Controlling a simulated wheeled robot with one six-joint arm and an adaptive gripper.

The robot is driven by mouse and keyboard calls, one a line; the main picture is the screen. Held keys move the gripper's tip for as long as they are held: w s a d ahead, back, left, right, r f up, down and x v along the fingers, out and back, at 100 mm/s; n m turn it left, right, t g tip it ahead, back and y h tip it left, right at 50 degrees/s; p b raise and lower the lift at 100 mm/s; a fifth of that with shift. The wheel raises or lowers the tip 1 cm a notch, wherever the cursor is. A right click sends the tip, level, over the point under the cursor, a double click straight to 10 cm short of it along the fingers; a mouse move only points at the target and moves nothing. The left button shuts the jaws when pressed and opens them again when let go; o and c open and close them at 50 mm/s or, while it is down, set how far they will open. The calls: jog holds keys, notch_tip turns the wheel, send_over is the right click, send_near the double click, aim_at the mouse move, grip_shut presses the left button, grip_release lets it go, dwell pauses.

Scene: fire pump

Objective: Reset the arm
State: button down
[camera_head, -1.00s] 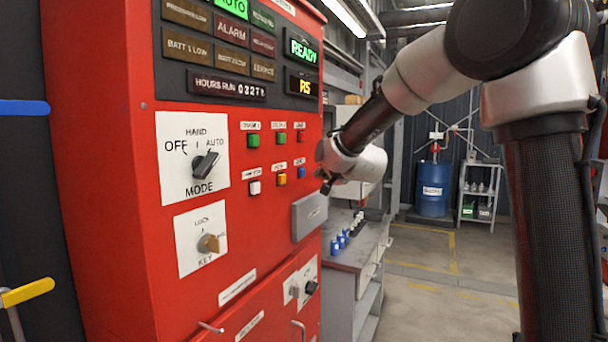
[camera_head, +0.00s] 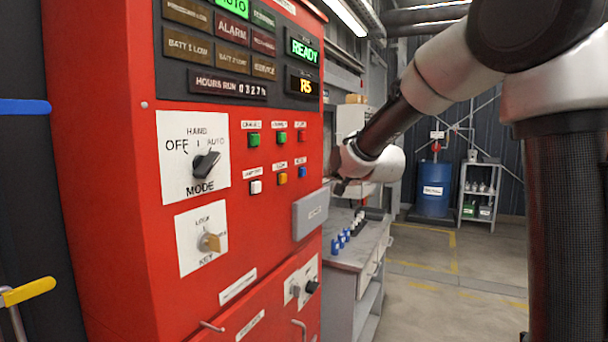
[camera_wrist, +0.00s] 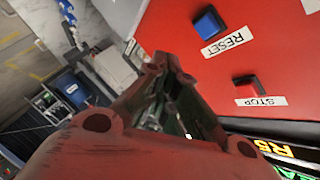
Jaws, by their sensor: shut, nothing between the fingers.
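My gripper (camera_head: 341,186) is shut and empty. In the head view it is just right of the red control panel (camera_head: 130,250), apart from the panel face, with the wrist behind it. In the wrist view the fingers (camera_wrist: 168,66) meet at the tips, with the blue RESET button (camera_wrist: 208,24) and the red STOP button (camera_wrist: 249,86) on the red face beyond and to the right. In the head view the blue button (camera_head: 302,172) sits at the right of the lower button row.
A grey box (camera_head: 310,213) juts from the panel near the gripper. Behind is a grey bench (camera_head: 350,258) with blue-capped bottles. A blue drum (camera_head: 434,190) and a shelf rack (camera_head: 479,190) stand at the back. Open floor lies right of the bench.

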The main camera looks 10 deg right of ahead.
jog(key=s+d+f+n+g, duration=0.2)
jog(key=s+f+n+g, duration=0.55)
jog(key=s+f, duration=0.6)
jog(key=s+d+g+h, duration=0.1)
jog(key=s+d, duration=0.2)
jog(key=s, duration=0.6)
jog(key=s+d+r+n+g, duration=0.1)
jog(key=s+d, duration=0.3)
jog(key=s, duration=0.6)
jog(key=s+d+r+n+g+h, duration=0.1)
jog(key=s+d, duration=0.3)
jog(key=s, duration=0.6)
jog(key=shift+s+h, duration=0.25)
jog(key=shift+h, duration=0.05)
jog(key=shift+g, duration=0.25)
